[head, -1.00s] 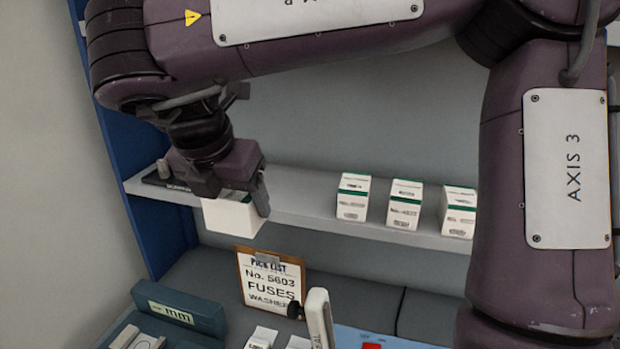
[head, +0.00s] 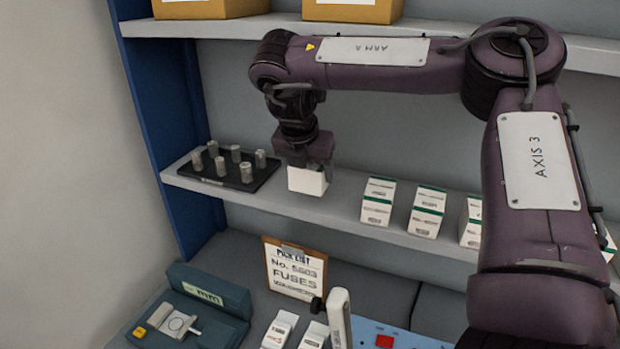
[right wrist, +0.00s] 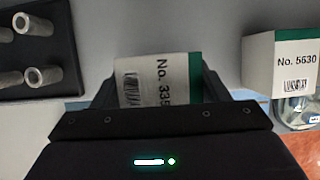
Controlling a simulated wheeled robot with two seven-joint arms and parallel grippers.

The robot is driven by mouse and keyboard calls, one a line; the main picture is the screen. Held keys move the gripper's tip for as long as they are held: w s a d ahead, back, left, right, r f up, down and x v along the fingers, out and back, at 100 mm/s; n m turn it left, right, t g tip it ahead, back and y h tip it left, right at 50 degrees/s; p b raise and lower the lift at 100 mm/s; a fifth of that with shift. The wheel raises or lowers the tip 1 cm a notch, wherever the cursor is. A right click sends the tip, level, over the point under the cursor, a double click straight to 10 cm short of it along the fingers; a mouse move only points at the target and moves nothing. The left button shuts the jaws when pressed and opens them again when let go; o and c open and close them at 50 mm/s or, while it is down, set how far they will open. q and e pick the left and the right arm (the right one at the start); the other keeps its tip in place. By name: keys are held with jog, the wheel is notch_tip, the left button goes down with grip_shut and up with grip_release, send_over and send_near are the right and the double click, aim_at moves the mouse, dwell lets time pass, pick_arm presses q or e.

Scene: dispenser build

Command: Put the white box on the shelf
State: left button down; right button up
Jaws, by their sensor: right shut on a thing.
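The white box (head: 308,180) is held in my right gripper (head: 306,166), at the middle shelf (head: 330,207). In the head view it hangs upright below the jaws; whether its base touches the shelf I cannot tell. In the right wrist view the white box (right wrist: 160,82) shows a barcode, a partly hidden number and a green edge between the two fingers. My left gripper is not in view.
A black tray (head: 226,184) with several metal cylinders stands left of the held box. Several white and green boxes (head: 377,201) stand to its right. Below are a pick list (head: 293,270) and a teal case (head: 205,290). Cardboard boxes (head: 350,10) sit on the upper shelf.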

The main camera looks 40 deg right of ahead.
aim_at(310, 183)
notch_tip(310, 183, down, 3)
jog(key=shift+s+a+f+p, duration=0.1)
jog(key=shift+s+a+p, duration=0.05)
jog(key=shift+p, duration=0.2)
jog(key=shift+w+d+f, duration=0.2)
jog(key=shift+d+f, duration=0.05)
jog(key=shift+d, duration=0.1)
jog(key=shift+a+f, duration=0.1)
jog(key=shift+f, duration=0.05)
jog(key=o, duration=1.2)
jog(key=v, duration=1.2)
jog(key=shift+s, duration=0.15)
